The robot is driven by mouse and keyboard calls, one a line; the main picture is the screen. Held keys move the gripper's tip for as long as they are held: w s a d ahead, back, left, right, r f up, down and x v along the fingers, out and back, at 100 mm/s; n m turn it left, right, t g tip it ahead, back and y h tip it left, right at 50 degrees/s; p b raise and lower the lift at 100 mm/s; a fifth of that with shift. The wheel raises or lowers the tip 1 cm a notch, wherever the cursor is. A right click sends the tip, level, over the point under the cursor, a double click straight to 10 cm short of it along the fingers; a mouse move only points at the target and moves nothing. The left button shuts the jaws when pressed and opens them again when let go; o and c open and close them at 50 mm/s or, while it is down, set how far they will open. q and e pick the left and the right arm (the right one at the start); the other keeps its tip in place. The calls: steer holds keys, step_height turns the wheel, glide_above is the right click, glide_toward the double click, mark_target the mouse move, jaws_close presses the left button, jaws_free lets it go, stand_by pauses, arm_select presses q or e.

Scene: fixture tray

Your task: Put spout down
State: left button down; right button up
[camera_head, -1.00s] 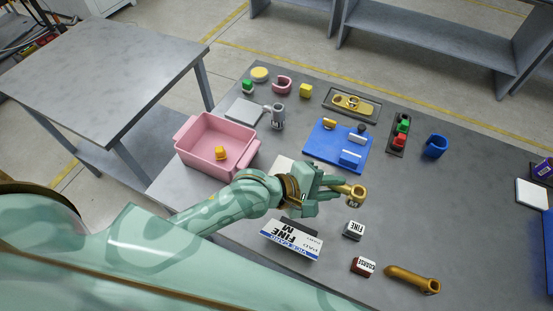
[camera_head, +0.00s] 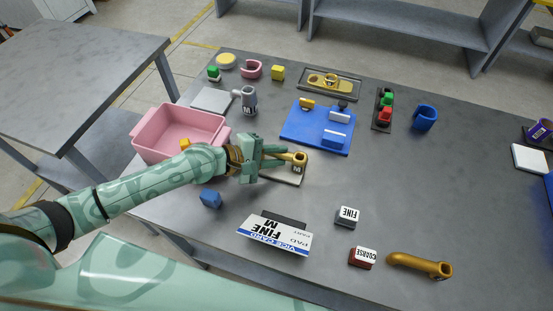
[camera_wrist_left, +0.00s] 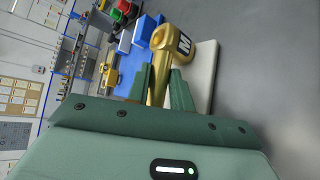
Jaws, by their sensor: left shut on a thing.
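The spout is over or beside a flat whitish plate (camera_head: 292,180), which the gripper partly covers. I cannot tell whether the spout touches it. A second, longer gold spout (camera_head: 418,265) lies at the front right of the table. My right gripper is not in view.
A pink bin (camera_head: 150,155) with a yellow piece stands left, partly behind my arm. A blue fixture (camera_head: 305,135) and a grey M mug (camera_head: 249,101) are behind the gripper. A tilted card (camera_head: 274,237), FINE block (camera_head: 347,216) and COARSE block (camera_head: 361,257) are in front.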

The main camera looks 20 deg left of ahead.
arm_select(q)
steer(key=shift+d, duration=0.1)
steer(key=shift+f, duration=0.2)
steer(key=c, duration=1.4)
jaws_free()
steer(key=shift+f, duration=0.1)
steer(key=shift+o, duration=0.8)
steer(key=shift+s+r, duration=0.1)
steer(key=shift+r, duration=0.25)
steer(key=b+v, duration=0.1)
steer(key=v, duration=1.1)
